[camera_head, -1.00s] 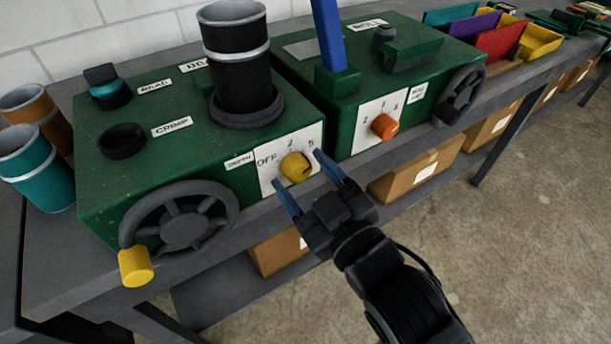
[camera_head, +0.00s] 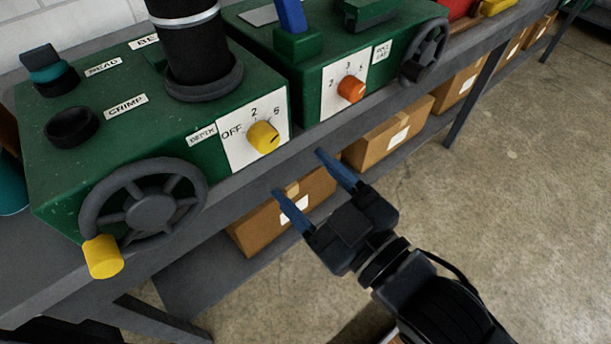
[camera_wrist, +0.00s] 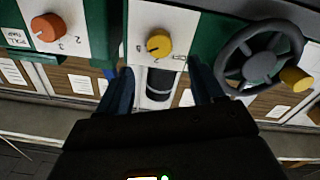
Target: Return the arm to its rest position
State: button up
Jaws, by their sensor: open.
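My gripper (camera_head: 298,176) is open and empty, its two blue fingers spread in front of the bench edge. It is apart from the yellow depth knob (camera_head: 263,137) on the green crimp machine (camera_head: 115,135), below and to the right of it. The knob sits on a white dial plate marked OFF, 2 and 5. In the wrist view the yellow knob (camera_wrist: 159,43) appears beyond and between the blue fingers (camera_wrist: 160,88), with nothing held.
The machine has a dark handwheel (camera_head: 150,208) with a yellow handle (camera_head: 103,256). A second green machine with an orange knob (camera_head: 351,89) stands to the right. Cardboard boxes (camera_head: 390,135) sit on the lower shelf. The concrete floor (camera_head: 520,180) at right is clear.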

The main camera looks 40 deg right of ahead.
dwell(0.3)
jog(key=s+d+f+m+g, duration=0.1)
jog(key=s+d+f+m, duration=0.1)
jog(key=s, duration=0.8)
jog(key=s+d+f+m+g, duration=0.1)
jog(key=s+f+g, duration=0.1)
jog(key=s, duration=0.8)
jog(key=shift+s+d+f+m, duration=0.2)
jog(key=shift+s+d+m, duration=0.15)
jog(key=shift+m, duration=0.05)
